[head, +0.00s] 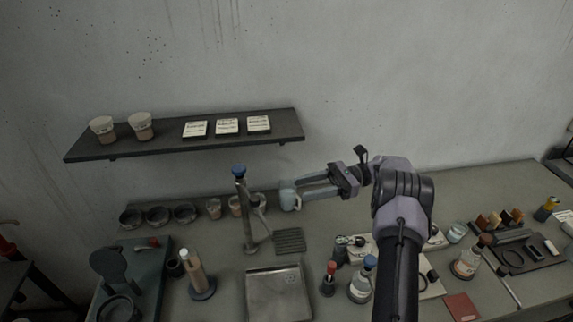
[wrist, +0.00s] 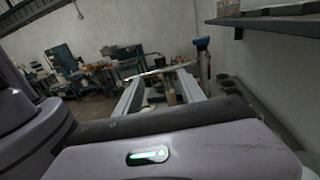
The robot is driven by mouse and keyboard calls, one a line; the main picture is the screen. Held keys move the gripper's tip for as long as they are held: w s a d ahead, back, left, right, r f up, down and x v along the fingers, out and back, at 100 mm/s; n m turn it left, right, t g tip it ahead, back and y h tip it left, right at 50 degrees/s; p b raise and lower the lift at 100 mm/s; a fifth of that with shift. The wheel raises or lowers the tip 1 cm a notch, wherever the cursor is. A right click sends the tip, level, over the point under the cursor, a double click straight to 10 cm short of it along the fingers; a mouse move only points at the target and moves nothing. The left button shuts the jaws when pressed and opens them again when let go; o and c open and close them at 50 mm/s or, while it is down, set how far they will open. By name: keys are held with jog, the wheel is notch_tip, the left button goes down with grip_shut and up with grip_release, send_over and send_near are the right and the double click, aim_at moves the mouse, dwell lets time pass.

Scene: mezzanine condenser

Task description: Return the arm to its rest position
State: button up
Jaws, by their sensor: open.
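My arm (head: 398,225) rises from the bottom of the head view and bends left over the bench. My gripper (head: 301,190) points left, above the back part of the bench, with its two fingers apart.
A tap-like stand with a blue top (head: 240,172) rises left of my gripper. A wall shelf (head: 190,137) with cups and cards hangs above left. A metal tray (head: 278,293), a blue-capped bottle (head: 361,284) and a wooden-handled tool (head: 197,270) crowd the bench.

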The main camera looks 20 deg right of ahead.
jog(key=s+a+r+n+g+h+b, duration=0.1)
jog(key=s+a+n+g+h+b, duration=0.1)
jog(key=s+a+n+h+b, duration=0.55)
jog(key=s+a+n+g+h+b, duration=0.2)
jog(key=s+a+h+b, duration=0.3)
jog(key=a, duration=0.6)
jog(key=s+a+f+n+t+h+b, duration=0.2)
jog(key=s+f+n+t+b, duration=0.3)
jog(key=s, duration=0.8)
notch_tip(320, 180, down, 4)
jog(key=t+h+b, duration=0.1)
jog(key=t+b, duration=0.1)
jog(key=shift+s+a+f+t, duration=0.15)
jog(key=shift+s+a+t, duration=0.15)
jog(key=shift+a, duration=0.05)
